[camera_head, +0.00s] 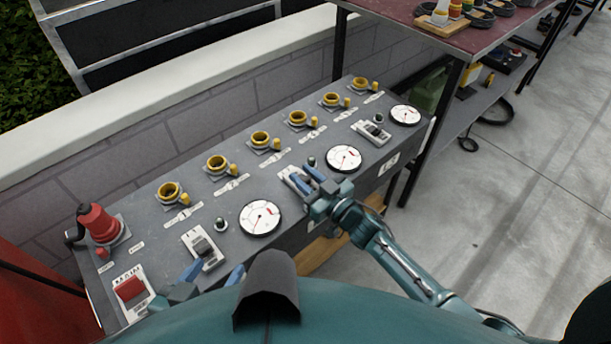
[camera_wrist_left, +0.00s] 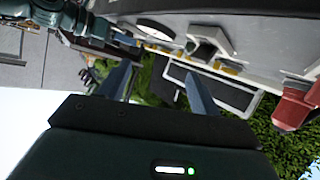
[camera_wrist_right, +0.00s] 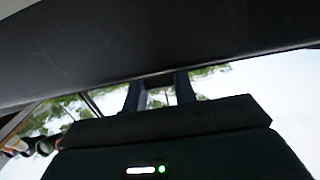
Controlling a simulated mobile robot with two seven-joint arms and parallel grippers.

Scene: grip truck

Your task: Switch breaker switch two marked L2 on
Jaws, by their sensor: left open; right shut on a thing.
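The grey control panel (camera_head: 150,215) carries three white breaker plates. The middle breaker switch (camera_head: 287,171) sits left of the middle gauge (camera_head: 343,158). My right gripper (camera_head: 304,175) is over that middle breaker and shut on its switch lever, which the fingers hide; its position cannot be told. In the right wrist view, the fingers (camera_wrist_right: 160,80) reach up to the dark panel. My left gripper (camera_head: 214,270) is open and empty near the left breaker switch (camera_head: 202,248), close to the panel's front edge. The right breaker switch (camera_head: 373,131) is free. The breaker markings are too small to read.
A row of yellow-ringed sockets (camera_head: 260,140) lines the panel's back. A red plug (camera_head: 98,222) and a red switch (camera_head: 131,288) stand at its left end. A low wall (camera_head: 120,150) runs behind. A dark red table (camera_head: 400,8) stands beyond the right end.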

